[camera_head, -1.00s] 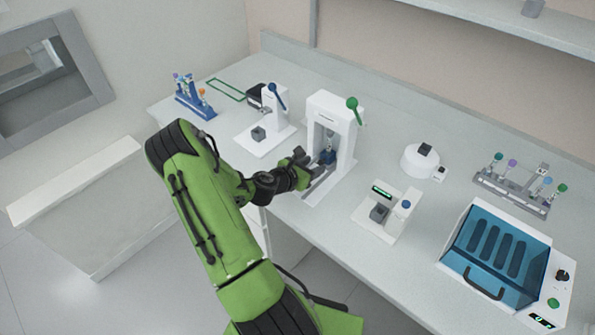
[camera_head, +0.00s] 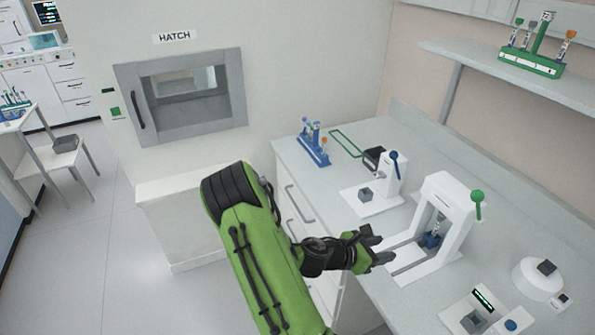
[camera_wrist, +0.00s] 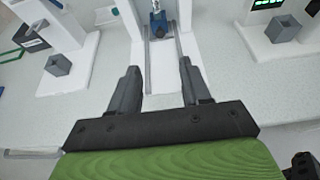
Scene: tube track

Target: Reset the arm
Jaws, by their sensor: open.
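My gripper (camera_head: 378,249) is open and empty. In the head view it is at the bench's front edge, just in front of the white press-like device with a green-knobbed lever (camera_head: 444,225). In the wrist view my gripper's two fingers (camera_wrist: 158,88) are spread apart over the device's base rails. A small blue holder (camera_head: 431,240) sits inside the device, beyond the fingertips and apart from them; it also shows in the wrist view (camera_wrist: 158,22). My green arm reaches in from the bottom of the head view.
A white device with a blue-knobbed lever (camera_head: 380,178) stands left of the press. A blue tube rack (camera_head: 314,147) and a green outline (camera_head: 346,143) lie farther left. A round white device (camera_head: 538,279) and a device with a green display (camera_head: 485,312) stand right. Floor left is open.

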